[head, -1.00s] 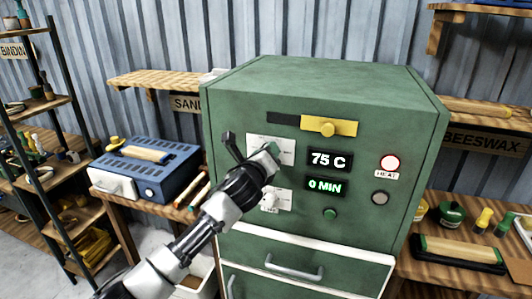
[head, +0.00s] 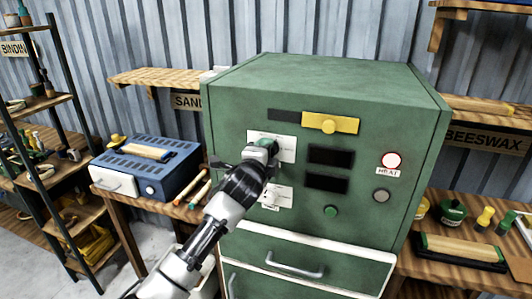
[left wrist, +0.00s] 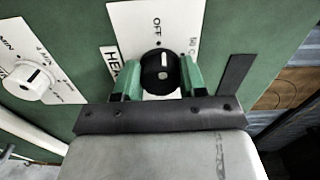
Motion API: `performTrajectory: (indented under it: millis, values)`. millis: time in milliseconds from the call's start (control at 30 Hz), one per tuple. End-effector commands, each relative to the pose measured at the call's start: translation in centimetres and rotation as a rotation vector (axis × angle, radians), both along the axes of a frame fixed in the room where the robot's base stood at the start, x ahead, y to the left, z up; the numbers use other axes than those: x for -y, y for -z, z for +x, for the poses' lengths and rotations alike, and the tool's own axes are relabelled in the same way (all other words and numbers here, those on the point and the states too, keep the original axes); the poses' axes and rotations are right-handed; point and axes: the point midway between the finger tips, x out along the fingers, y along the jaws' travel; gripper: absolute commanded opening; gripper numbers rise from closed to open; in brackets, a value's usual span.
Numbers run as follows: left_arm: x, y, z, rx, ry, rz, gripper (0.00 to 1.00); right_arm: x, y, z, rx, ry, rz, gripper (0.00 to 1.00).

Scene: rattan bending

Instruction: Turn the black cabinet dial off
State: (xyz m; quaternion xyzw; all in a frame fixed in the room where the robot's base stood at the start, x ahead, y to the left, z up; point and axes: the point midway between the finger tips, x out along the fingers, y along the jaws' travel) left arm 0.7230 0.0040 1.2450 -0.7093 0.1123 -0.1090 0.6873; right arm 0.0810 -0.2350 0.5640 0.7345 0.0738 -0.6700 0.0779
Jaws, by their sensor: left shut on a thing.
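The black dial (left wrist: 158,72) sits on a white plate (left wrist: 130,22) on the green cabinet (head: 230,105). In the left wrist view its white mark points up toward the word OFF. My left gripper (left wrist: 161,80) has its two green fingers on either side of the dial and is shut on it. In the head view the left gripper (head: 263,150) is against the upper white plate and hides the dial. Both cabinet displays (head: 330,156) are dark. My right gripper is not in view.
A white dial (left wrist: 28,82) sits on another plate beside the black one. A blue box (head: 145,168) stands on the left bench. Drawers (head: 300,262) are below.

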Motion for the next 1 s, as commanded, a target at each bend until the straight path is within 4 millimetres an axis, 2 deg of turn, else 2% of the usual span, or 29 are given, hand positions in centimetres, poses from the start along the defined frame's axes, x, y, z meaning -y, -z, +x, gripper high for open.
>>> performTrajectory:
  millis: [400,1000]
  values:
    - [-0.01,0.28,-0.01,-0.068,-0.001,-0.2,0.17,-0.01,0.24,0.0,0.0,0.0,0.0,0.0]
    - [0.0,0.33,0.0,-0.08,-0.001,-0.234,0.17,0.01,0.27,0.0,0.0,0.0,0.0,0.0]
